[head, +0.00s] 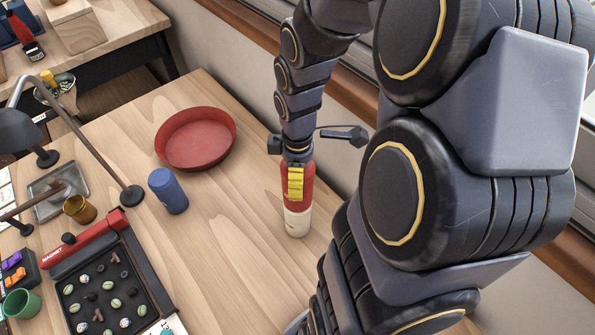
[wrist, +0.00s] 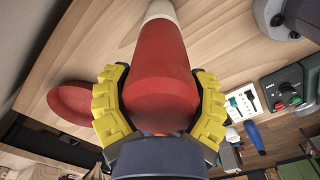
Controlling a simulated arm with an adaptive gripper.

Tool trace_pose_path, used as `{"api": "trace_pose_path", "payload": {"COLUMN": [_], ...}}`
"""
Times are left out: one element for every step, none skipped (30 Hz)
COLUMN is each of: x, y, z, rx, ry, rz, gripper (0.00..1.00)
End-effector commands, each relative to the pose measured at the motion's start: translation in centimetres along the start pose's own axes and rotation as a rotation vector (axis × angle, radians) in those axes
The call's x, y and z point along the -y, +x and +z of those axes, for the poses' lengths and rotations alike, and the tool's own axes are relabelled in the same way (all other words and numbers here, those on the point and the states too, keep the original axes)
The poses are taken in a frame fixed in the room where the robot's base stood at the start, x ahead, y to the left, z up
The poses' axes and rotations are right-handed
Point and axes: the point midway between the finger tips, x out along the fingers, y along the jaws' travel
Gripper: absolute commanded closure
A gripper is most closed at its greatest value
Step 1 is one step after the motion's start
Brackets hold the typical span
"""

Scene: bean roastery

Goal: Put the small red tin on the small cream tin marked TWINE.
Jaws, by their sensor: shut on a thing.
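The small red tin (head: 308,188) is upright between the yellow finger pads of my gripper (head: 296,183). In the wrist view, the red tin (wrist: 157,60) fills the middle, with a pad of my gripper (wrist: 160,80) on each side. The cream tin (head: 297,223) stands on the table directly below the red tin, roughly in line with it. Its end also shows at the top of the wrist view (wrist: 160,10). The red tin's lower end meets or hides the cream tin's top; I cannot tell whether they touch. No TWINE marking is readable.
A round red dish (head: 196,138) and a blue tin (head: 168,191) stand left of my gripper. A tray marked MAGNET (head: 108,285) with small pieces, a brown cup (head: 79,209) and a green cup (head: 22,303) are farther left. Bare wood (head: 225,255) lies between.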

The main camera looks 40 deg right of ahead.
Motion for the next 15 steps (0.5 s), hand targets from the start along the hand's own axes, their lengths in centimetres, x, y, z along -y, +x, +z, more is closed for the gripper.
{"api": "trace_pose_path", "payload": {"x": [0.02,0.01,0.0,0.0,0.01,0.01,0.02,0.02,0.02,0.03,0.02,0.02,0.01,0.0,-0.02], "y": [0.17,0.13,0.11,0.11,0.11,0.11,0.11,0.11,0.11,0.12,0.11,0.06,-0.03,-0.17,-0.47], "z": [0.03,0.02,0.02,0.02,0.02,0.02,0.02,0.02,0.02,0.02,0.02,0.01,0.01,0.0,-0.03], "rx": [0.001,0.001,0.001,0.001,0.001,0.001,0.001,0.001,0.001,0.001,0.001,0.0,0.0,0.0,-0.001], "ry": [0.0,0.0,0.0,0.0,0.0,0.0,0.0,0.0,0.0,0.0,0.0,0.0,0.0,0.0,-0.001], "rz": [-0.001,-0.001,0.0,0.0,-0.001,-0.001,-0.001,-0.001,-0.001,-0.001,-0.001,-0.001,0.0,0.0,0.002], "gripper": [0.69,0.23,0.06,0.0,0.0,0.0,0.0,0.0,0.0,0.0,0.0,0.0,0.0,0.0,0.0]}}
